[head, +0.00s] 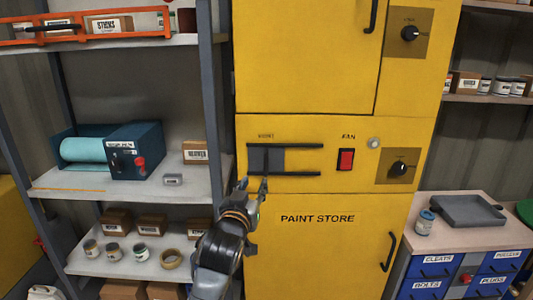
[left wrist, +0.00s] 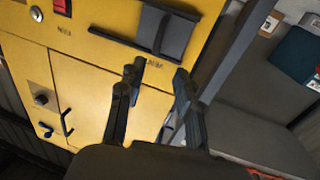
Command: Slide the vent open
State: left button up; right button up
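The vent, labelled above, is on the yellow paint store cabinet's front. Its grey sliding plate (head: 275,160) sits at the left end of two dark horizontal rails (head: 304,174); bare yellow shows between the rails to its right. A dark upright handle stands on the plate. The plate also shows, turned over, in the left wrist view (left wrist: 178,22). My left gripper (head: 254,184) is just below the plate's left part, and in the left wrist view its two fingers (left wrist: 157,75) are apart with nothing between them. A gap shows between fingers and handle there. My right gripper is in neither view.
Right of the vent are a red fan switch (head: 346,159) and a black knob (head: 401,169). A grey shelf rack (head: 224,75) stands close on the left, its post beside my left gripper. A drawer unit with a grey tray (head: 466,210) is at the right.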

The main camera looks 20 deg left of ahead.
aim_at(265, 162)
pick_arm(q)
jog(key=w+p, duration=0.1)
jog(key=w, duration=0.3)
jog(key=w+p, duration=0.1)
jog(key=w, duration=0.7)
jog(key=shift+a+r+p, duration=0.25)
jog(key=shift+r+p, duration=0.15)
jog(key=shift+w, duration=0.3)
jog(key=shift+w+a+f, duration=0.1)
jog(key=shift+w, duration=0.3)
grip_shut()
